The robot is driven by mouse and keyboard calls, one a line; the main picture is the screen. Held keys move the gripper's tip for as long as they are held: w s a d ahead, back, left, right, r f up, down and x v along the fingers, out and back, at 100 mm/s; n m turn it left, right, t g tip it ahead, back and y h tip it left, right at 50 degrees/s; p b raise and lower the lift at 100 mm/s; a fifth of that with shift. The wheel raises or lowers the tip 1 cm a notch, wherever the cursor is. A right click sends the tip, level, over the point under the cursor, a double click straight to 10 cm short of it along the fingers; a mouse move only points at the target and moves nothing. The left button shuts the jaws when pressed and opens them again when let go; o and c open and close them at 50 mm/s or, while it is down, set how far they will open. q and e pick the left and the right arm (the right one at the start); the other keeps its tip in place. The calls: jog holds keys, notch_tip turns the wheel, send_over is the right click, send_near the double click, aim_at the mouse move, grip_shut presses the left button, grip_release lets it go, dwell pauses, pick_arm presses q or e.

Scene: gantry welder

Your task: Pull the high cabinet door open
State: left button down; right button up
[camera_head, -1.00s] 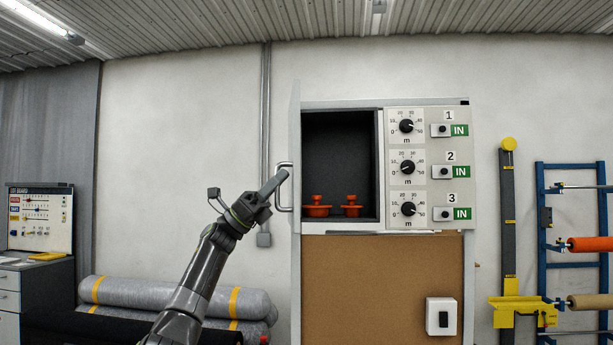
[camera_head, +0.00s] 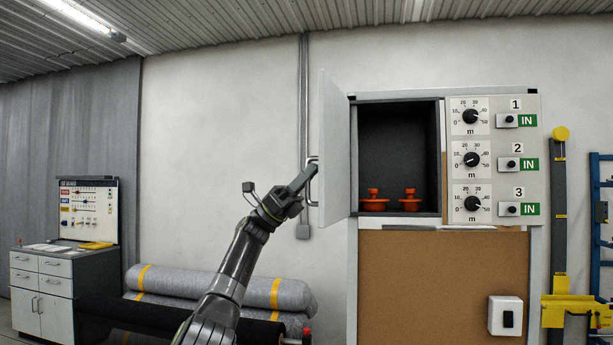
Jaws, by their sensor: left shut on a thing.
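The high cabinet door (camera_head: 337,150) is a white panel standing swung out from the left side of the cabinet's dark upper compartment (camera_head: 398,140). Its metal bar handle (camera_head: 313,183) is on the door's left side. My left gripper (camera_head: 306,177) is shut on the handle, its fingers partly covering it. Two orange-red knobbed parts (camera_head: 373,200) stand on the compartment floor. My right gripper is not in view.
A dial panel (camera_head: 492,160) with several knobs and switches is right of the compartment. Grey rolls with yellow bands (camera_head: 225,288) lie low behind my left arm. A drawer cabinet (camera_head: 62,285) stands far left. A vertical pipe (camera_head: 304,110) runs up the wall behind.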

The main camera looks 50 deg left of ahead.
pick_arm(q)
jog(key=c, duration=1.8)
grip_release()
jog(key=shift+o, duration=0.2)
jog(key=shift+f, duration=0.15)
jog(key=b+v, duration=0.1)
jog(key=v, duration=1.6)
jog(key=shift+w+a, duration=0.1)
jog(key=shift+a, duration=0.05)
